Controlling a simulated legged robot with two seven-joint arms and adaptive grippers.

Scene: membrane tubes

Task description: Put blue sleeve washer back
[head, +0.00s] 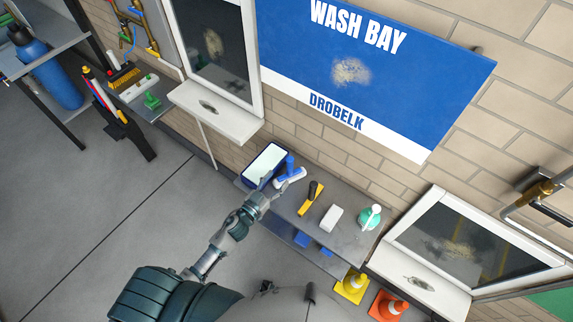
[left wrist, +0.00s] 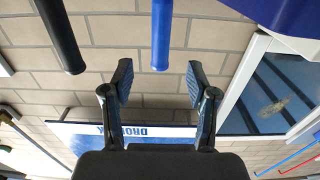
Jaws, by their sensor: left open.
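The blue sleeve washer (head: 290,166) has a blue handle and a white sleeve. In the head view it is by the right end of the blue tray (head: 250,181), at the left part of the grey shelf. My left gripper (head: 275,188) is open just in front of it, on its left. In the left wrist view the blue handle (left wrist: 161,35) reaches in from the top edge, its end lying between the two spread fingertips (left wrist: 159,72). Neither finger visibly touches it. The sleeve is out of that view. My right gripper is not in view.
A yellow-and-black tool (head: 309,200), a white block (head: 332,217) and a green-and-white bottle (head: 369,217) stand along the shelf (head: 345,243). A black handle (left wrist: 61,38) hangs near my left gripper.

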